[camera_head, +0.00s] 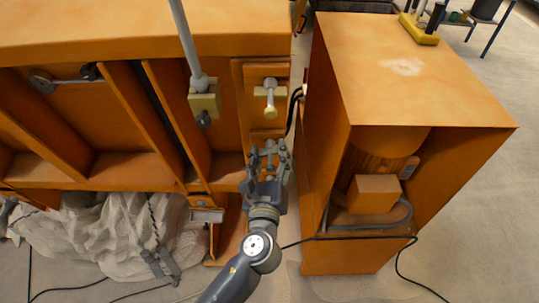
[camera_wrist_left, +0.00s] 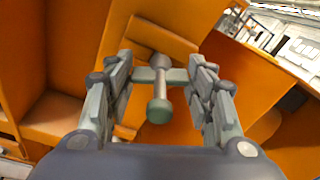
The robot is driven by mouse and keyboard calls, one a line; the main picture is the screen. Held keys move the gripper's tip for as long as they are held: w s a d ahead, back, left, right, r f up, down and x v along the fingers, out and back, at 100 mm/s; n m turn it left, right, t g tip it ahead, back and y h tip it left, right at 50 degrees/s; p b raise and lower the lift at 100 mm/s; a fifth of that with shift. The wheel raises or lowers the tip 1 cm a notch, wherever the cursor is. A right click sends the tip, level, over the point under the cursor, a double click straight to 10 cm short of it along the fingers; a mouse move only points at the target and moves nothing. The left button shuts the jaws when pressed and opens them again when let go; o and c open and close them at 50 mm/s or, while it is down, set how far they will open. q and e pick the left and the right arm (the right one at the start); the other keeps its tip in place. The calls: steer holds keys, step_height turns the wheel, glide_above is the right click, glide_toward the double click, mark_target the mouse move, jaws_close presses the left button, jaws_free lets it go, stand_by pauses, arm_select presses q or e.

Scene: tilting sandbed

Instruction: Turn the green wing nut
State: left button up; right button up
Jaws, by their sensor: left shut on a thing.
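The green wing nut (camera_wrist_left: 178,76) looks grey-green in the left wrist view, a crossbar on a short shaft with a rounded end (camera_wrist_left: 159,110) pointing toward the camera. It sits in front of the orange panel. My left gripper (camera_wrist_left: 160,84) has its fingers on either side of the crossbar and is shut on its two ends. In the head view my left gripper (camera_head: 268,153) is at the panel's lower right part, and its fingers partly hide the nut. My right gripper is in neither view.
A pale yellow clamp piece with a bolt (camera_head: 269,91) is just above my gripper. A grey rod in a yellowish block (camera_head: 204,101) stands to its left. An orange cabinet (camera_head: 410,75) stands close on the right, with cables in the narrow gap. Crumpled grey cloth (camera_head: 95,235) lies below left.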

arm_select(q)
steer(key=shift+m+y, duration=0.4)
steer(key=shift+m, duration=0.9)
steer(key=o, duration=1.1)
steer(key=shift+c, duration=0.2)
steer(key=shift+s, duration=0.2)
steer(key=s, duration=1.1)
steer(key=shift+s, duration=0.3)
